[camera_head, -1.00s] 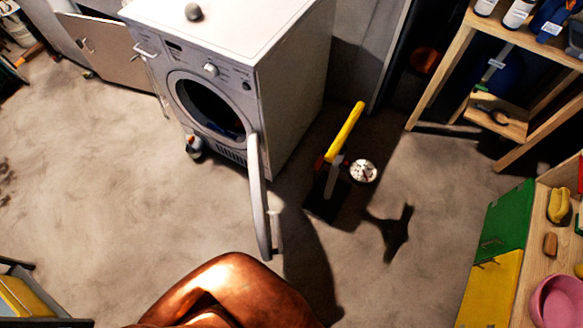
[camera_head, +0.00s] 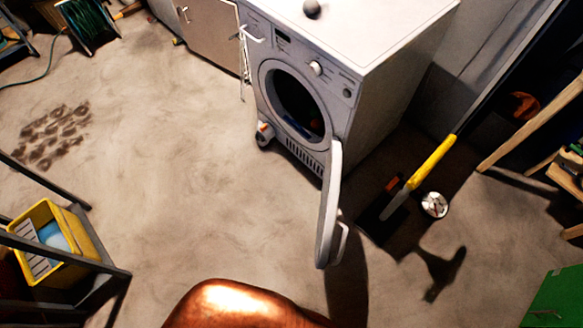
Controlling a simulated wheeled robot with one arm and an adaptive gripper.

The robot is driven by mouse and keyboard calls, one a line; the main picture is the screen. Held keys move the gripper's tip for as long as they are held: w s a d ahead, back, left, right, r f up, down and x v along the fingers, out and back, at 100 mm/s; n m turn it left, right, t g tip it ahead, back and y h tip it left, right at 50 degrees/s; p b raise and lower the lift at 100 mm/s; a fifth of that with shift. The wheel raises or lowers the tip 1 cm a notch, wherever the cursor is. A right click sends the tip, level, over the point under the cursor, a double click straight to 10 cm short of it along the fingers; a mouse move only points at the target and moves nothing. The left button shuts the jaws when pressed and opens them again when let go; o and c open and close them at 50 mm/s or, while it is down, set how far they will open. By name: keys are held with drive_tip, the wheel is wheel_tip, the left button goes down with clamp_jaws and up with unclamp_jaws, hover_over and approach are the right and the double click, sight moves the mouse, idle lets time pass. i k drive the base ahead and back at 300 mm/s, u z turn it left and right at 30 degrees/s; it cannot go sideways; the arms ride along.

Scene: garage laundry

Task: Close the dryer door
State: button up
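The white dryer (camera_head: 385,110) stands at the upper middle of the head view. Its round opening (camera_head: 295,102) is uncovered, with something blue inside at the bottom. The dryer door (camera_head: 330,205) is swung wide open, hinged at the right of the opening, and seen nearly edge-on. A handle (camera_head: 341,240) shows near its outer end. A shiny copper-coloured part of my arm is at the bottom edge, below the door and apart from it in the picture. My gripper is not in view.
A yellow-handled tool (camera_head: 432,160) and a round white object (camera_head: 434,204) are right of the door. A small bottle-like object (camera_head: 264,134) stands by the dryer's front left. A yellow bin (camera_head: 52,240) sits on a rack at left. The floor between is clear.

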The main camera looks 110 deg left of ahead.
sight(329, 200)
drive_tip(key=u, duration=1.45)
drive_tip(key=i, duration=1.45)
drive_tip(key=u, duration=1.05)
drive_tip(key=k, duration=1)
drive_tip(key=u, duration=0.1)
